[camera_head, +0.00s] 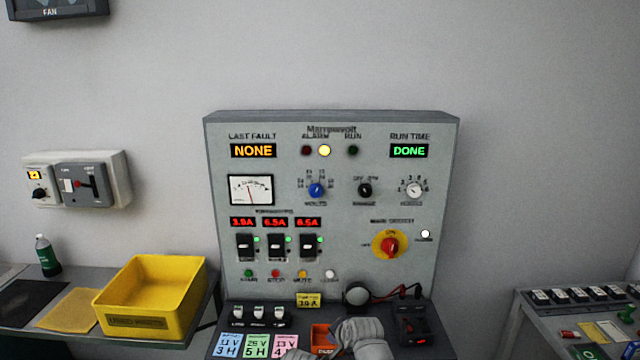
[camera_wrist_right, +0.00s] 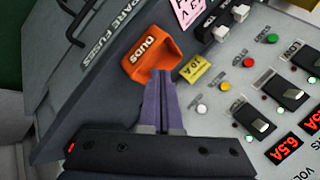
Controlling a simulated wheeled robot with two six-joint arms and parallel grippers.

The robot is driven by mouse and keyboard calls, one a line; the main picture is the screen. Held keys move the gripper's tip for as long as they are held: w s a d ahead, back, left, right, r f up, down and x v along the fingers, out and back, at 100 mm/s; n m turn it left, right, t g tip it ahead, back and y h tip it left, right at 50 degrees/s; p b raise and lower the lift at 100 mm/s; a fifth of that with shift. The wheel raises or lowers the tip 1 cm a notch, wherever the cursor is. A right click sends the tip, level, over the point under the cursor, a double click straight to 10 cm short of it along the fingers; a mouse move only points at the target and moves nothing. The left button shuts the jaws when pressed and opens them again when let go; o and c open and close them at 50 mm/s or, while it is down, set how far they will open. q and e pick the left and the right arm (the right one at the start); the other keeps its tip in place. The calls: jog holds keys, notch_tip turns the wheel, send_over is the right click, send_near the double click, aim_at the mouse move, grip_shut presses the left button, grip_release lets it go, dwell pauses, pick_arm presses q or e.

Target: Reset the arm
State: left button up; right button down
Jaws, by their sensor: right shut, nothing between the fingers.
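My right gripper (camera_wrist_right: 161,75) is shut and empty in the right wrist view, its two purple-grey fingers together. The tips are at or over the near edge of the small orange bin marked DUDS (camera_wrist_right: 152,52); I cannot tell whether they touch. In the head view, my grey right arm rises at the bottom middle, in front of the grey test panel (camera_head: 330,130), partly hiding the orange bin (camera_head: 320,335). The panel reads NONE and DONE, with a yellow lamp lit. My left gripper is not in view.
A yellow bin (camera_head: 150,325) stands on the left table. Coloured cards (camera_head: 257,345) lie on the panel's ledge. A black device (camera_head: 411,322) with red and black leads sits right of my arm. Another bench (camera_head: 535,318) with switches is at the far right.

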jog(key=s+d+f+n+g+h, duration=0.25)
jog(key=s+d+n+g, duration=0.2)
jog(key=s+d, duration=0.3)
jog(key=s+d+f+n+g+h, duration=0.1)
jog(key=s+d+f+n+g, duration=0.2)
jog(key=s+d+n, duration=0.45)
jog(key=s+a, duration=0.7)
jog(key=a, duration=0.5)
jog(key=shift+s+a+n+h, duration=0.2)
jog(key=shift+s+n+h, duration=0.1)
jog(key=shift+n+h, duration=0.15)
